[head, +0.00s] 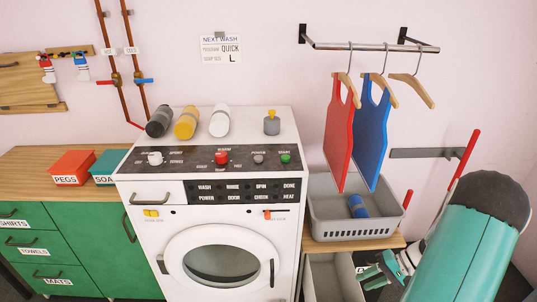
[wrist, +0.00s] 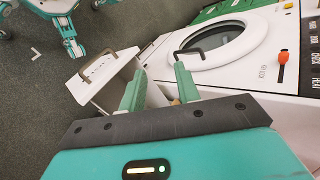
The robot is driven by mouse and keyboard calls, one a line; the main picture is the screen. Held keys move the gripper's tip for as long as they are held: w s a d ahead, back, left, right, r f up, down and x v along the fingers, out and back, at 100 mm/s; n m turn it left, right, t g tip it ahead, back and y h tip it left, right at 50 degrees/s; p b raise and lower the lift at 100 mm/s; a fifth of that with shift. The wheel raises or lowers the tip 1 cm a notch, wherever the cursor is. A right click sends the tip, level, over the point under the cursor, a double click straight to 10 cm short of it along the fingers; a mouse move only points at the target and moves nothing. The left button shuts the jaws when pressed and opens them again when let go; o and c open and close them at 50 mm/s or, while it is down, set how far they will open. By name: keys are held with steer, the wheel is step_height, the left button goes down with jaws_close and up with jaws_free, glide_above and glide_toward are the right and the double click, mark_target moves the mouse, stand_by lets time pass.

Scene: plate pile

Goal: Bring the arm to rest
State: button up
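My gripper (wrist: 160,74) shows in the wrist view with two teal fingers standing apart. It is open, and I see nothing clearly held; a pale shape shows between the fingers, and I cannot tell what it is. In the head view my gripper (head: 369,278) is low at the right, beside the grey lower bin and to the right of the washing machine (head: 150,225). My teal arm fills the lower right of the head view. The machine's round door (wrist: 215,38) is beyond the fingers in the wrist view and looks shut.
A grey basket (head: 335,232) holding a blue item stands on a wooden shelf, with a lower grey bin (head: 325,280) below. Red and blue garments (head: 371,128) hang from a wall rail (head: 375,46). Grey floor (wrist: 35,100) is open at the wrist view's left.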

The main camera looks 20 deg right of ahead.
steer(key=w+a+r+n+g+h, duration=0.1)
steer(key=w+a+r+n+h, duration=0.15)
steer(key=a+r, duration=0.65)
steer(key=w+a+r+n+g+h, duration=0.15)
steer(key=a+r+h, duration=0.25)
steer(key=a+r, duration=0.5)
steer(key=s+a+r+n+t+h, duration=0.2)
steer(key=s+a+r+t, duration=0.3)
steer(key=r, duration=0.8)
steer(key=s+a+h, duration=0.1)
steer(key=s+a, duration=0.2)
steer(key=a, duration=0.2)
steer(key=shift+s+a+n, duration=0.3)
steer(key=shift+s+a, duration=0.1)
